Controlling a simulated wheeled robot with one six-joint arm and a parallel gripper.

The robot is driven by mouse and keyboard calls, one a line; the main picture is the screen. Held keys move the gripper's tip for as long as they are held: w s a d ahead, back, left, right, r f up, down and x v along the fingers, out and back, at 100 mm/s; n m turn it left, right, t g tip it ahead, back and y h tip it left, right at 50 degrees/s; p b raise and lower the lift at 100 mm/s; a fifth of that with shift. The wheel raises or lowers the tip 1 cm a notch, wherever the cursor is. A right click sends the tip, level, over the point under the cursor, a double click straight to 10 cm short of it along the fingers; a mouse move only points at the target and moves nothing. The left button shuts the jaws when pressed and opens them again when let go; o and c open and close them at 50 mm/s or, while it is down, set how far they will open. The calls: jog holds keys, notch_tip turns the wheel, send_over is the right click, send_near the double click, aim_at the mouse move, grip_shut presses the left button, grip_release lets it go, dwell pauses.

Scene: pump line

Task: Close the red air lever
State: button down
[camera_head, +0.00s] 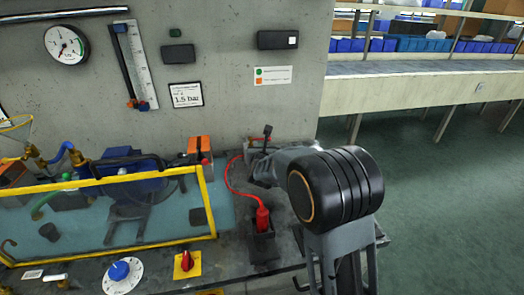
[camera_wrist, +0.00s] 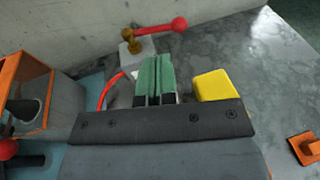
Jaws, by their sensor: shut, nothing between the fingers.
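The red air lever (camera_wrist: 158,28) shows at the top of the wrist view. It is a red bar with a red ball end, reaching right from a brass valve (camera_wrist: 133,46) on a pale block. My gripper (camera_wrist: 155,62) is shut and empty, its green finger pads together. In the wrist picture the fingertips lie just below the lever and valve, with a gap to the lever; contact with the valve block cannot be told. In the head view my arm hides most of this corner, and only a small part of the valve (camera_head: 266,133) shows by the wall.
A yellow block (camera_wrist: 213,86) stands close right of my fingers. An orange-fronted box (camera_wrist: 22,82) is at left. A red hose (camera_head: 228,180) runs to a red tool (camera_head: 262,217) in a dark holder. The concrete wall (camera_head: 225,100) rises behind; bench surface at right is mostly clear.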

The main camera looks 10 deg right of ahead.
aim_at(260, 139)
jog(key=x, duration=0.6)
jog(key=shift+p, duration=0.4)
